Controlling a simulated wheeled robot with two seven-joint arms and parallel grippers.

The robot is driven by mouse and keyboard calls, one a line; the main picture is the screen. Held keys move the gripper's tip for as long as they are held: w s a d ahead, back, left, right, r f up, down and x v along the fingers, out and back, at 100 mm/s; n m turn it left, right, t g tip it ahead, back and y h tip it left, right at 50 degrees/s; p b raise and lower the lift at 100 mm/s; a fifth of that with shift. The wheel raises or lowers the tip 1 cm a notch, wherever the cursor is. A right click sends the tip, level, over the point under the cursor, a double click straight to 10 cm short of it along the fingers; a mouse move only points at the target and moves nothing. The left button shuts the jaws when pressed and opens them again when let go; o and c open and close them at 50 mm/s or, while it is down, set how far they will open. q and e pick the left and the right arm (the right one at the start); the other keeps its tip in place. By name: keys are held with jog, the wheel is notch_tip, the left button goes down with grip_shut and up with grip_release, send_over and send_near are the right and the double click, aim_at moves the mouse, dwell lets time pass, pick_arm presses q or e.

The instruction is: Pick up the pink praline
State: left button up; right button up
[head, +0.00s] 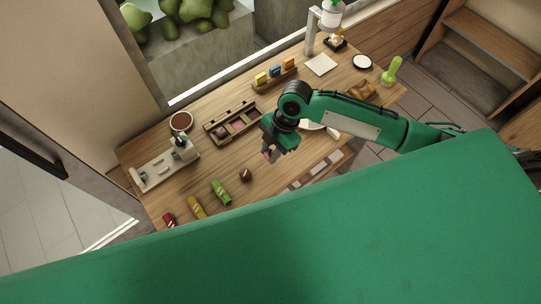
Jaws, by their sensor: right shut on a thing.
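My right gripper (268,151) reaches in from the right over the middle of the wooden table. It is shut on a small pink piece, the pink praline (267,155), which shows only as a bit of pink at the fingertips; the fingers hide most of it. A long brown box (209,127) with compartments lies just left of and behind the gripper. A pink patch and a dark round piece (221,132) show in the box. My left gripper is not in view.
A dark round praline (245,175) lies in front of the gripper. Green (221,193), yellow (197,207) and red (169,219) pieces line the front left. A flat strip (318,169) lies at front right.

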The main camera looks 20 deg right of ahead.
aim_at(271, 153)
notch_tip(271, 153, up, 16)
jog(key=b, duration=0.2)
jog(key=shift+r, duration=0.15)
